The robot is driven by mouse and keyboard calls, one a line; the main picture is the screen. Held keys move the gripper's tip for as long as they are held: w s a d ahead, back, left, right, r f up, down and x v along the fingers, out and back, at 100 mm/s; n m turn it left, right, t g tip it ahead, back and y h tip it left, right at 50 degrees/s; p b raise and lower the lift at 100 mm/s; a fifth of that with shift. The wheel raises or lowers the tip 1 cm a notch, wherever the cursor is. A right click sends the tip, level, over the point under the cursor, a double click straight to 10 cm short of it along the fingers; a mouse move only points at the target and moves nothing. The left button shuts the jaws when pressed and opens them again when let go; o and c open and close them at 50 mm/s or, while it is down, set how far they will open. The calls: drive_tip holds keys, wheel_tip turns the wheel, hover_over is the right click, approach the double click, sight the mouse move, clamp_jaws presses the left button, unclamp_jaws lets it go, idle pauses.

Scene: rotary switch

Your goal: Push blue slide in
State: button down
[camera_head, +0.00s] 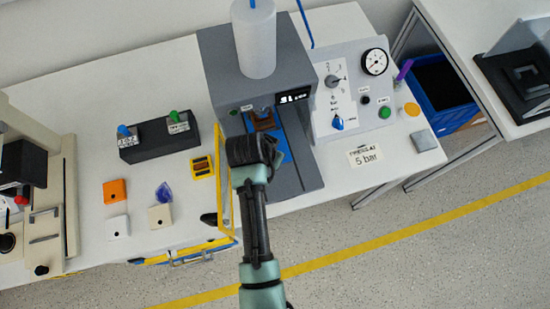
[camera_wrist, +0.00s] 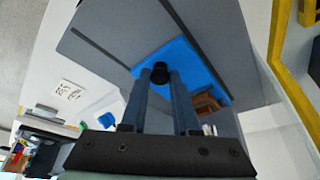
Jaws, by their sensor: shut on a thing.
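The blue slide (camera_wrist: 200,62) shows in the wrist view as a flat blue plate on the grey machine base, with a black knob (camera_wrist: 160,74) at its near end. My gripper (camera_wrist: 160,88) has its two fingers on either side of the knob and is shut on it. In the head view the blue slide (camera_head: 284,151) runs into the opening of the grey machine (camera_head: 225,65), and my gripper (camera_head: 252,152) covers its front part. A brown-orange block (camera_wrist: 206,103) sits on the slide, partly hidden by a finger.
A yellow frame (camera_head: 223,180) stands close to the left of my arm.

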drive_tip(key=shift+w+a, duration=0.15)
drive_tip(key=shift+w, duration=0.25)
drive_tip(key=shift+r, duration=0.15)
drive_tip(key=c, duration=0.7)
unclamp_jaws()
drive_tip(key=shift+o, duration=0.2)
drive_tip(key=shift+s, duration=0.15)
drive_tip(key=v, duration=1.2)
drive_tip(key=shift+s+r, duration=0.2)
drive_tip(key=shift+r, duration=0.15)
